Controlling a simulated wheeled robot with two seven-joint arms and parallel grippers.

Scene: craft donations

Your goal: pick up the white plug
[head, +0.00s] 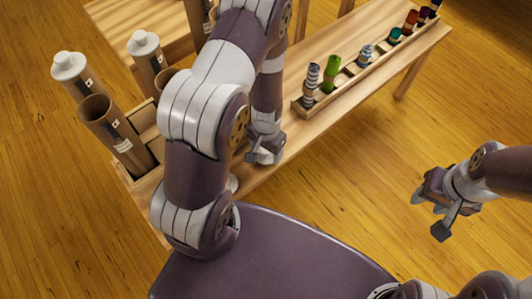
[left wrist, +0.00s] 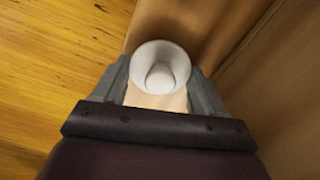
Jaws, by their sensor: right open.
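A white plug (left wrist: 160,67), round with a raised knob in its middle, sits between the two fingers of my left gripper (left wrist: 160,85) in the left wrist view. The fingers touch its rim on both sides, so the gripper looks shut on it. In the head view my left gripper (head: 264,152) is low by the front edge of the wooden table (head: 292,150), and I cannot make out the plug there. My right gripper (head: 437,205) is open and empty, over the floor at the right.
Cardboard tubes (head: 108,127) stand in a wooden rack (head: 143,123) at the left, some with white caps (head: 68,66). A long wooden tray (head: 347,76) with several coloured spools runs along the table. The floor at the right is clear.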

